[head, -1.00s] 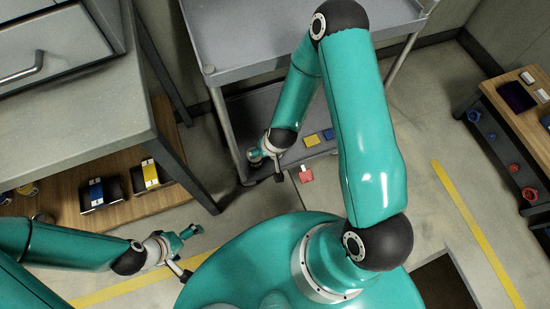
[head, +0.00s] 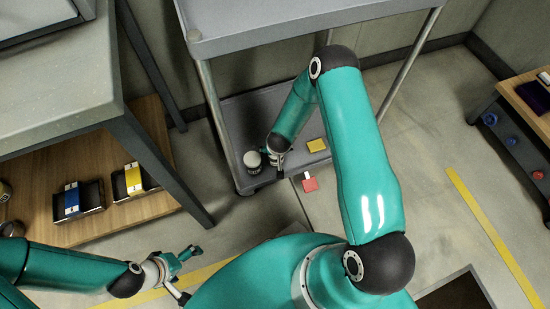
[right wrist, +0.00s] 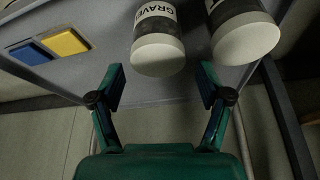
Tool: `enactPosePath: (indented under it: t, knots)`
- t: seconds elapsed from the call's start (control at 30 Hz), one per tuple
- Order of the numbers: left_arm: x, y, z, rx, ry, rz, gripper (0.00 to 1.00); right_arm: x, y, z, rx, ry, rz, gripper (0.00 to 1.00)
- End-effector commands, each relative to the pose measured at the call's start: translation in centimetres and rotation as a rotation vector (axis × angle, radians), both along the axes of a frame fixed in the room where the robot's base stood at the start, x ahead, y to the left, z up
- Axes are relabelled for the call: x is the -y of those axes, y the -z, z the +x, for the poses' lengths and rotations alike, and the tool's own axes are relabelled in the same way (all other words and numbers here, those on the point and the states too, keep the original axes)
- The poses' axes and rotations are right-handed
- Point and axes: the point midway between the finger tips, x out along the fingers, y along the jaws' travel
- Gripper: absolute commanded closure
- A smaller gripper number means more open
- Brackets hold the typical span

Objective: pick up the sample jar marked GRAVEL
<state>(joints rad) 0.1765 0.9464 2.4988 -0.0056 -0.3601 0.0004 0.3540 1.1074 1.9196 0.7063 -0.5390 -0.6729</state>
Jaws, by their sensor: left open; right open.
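The jar marked GRAVEL (right wrist: 157,45), with a pale end and a white label in black letters, is ahead of my right gripper in the right wrist view. My right gripper (right wrist: 160,80) is open, its fingers apart on either side of the jar's line, with nothing between them. A second similar jar (right wrist: 245,38) stands close on the right, its label not readable. In the head view my right gripper (head: 279,158) is low at the cart's lower shelf, beside a white-topped jar (head: 252,160). The GRAVEL jar cannot be made out there. My left gripper (head: 188,252) is open and empty.
The grey cart's lower shelf (head: 232,116) holds a yellow pad (head: 316,145); a blue pad (right wrist: 30,52) shows in the wrist view. A cart leg (head: 215,110) stands left of the jars. A wooden shelf (head: 120,215) is at left.

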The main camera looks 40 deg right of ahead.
Motion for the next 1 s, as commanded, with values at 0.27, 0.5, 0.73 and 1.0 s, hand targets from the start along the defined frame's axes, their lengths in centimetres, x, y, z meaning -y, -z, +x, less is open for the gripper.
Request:
enactPosePath:
  t: [0.27, 0.5, 0.73, 1.0]
  knots:
    - [0.0, 0.9, 0.0, 0.000, 0.000, 0.000, 0.00, 0.4, 2.2, 0.8, 0.000, 0.000, 0.001, 0.22]
    - [0.0, 2.8, 0.0, 0.000, 0.000, 0.000, 0.00, 1.1, 5.4, 1.4, 0.000, 0.002, 0.001, 0.22]
    - [0.0, 3.3, 0.0, 0.000, 0.000, 0.000, 0.00, 1.4, 6.9, 2.1, 0.001, 0.001, 0.001, 0.22]
    - [0.0, 3.2, 0.0, 0.000, 0.000, 0.000, 0.00, 1.4, 6.8, 2.2, 0.001, 0.001, 0.001, 0.32]
